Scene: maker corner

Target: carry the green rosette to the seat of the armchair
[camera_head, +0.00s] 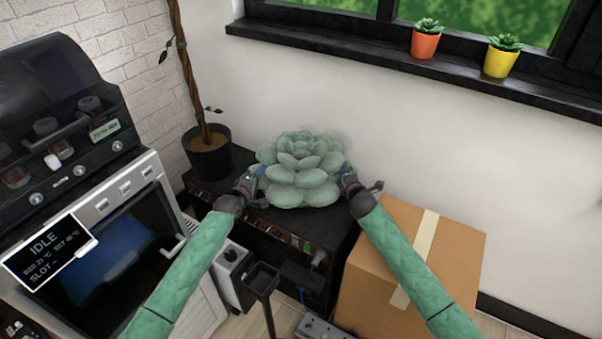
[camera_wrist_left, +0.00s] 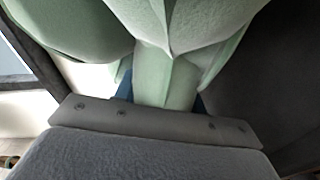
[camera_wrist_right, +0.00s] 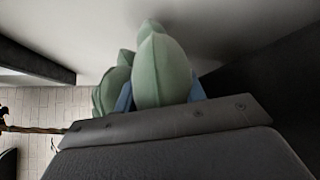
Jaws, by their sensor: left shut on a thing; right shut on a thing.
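The green rosette (camera_head: 300,165) is a large, pale green succulent shape at the dark cabinet in front of the white wall. My left gripper (camera_head: 257,174) is shut on its left side, and my right gripper (camera_head: 346,173) is shut on its right side. In the left wrist view the rosette's leaves (camera_wrist_left: 165,75) fill the space between the blue-edged fingers. In the right wrist view a leaf (camera_wrist_right: 162,75) sits between the fingers. I cannot tell whether the rosette touches the cabinet top or hangs just above it. No armchair is in view.
A dark cabinet (camera_head: 225,196) stands under the rosette. A potted plant (camera_head: 208,150) is close on its left, a cardboard box (camera_head: 455,245) on its right. A machine with an oven-like door (camera_head: 120,225) fills the left. Two small pots (camera_head: 426,42) stand on the windowsill.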

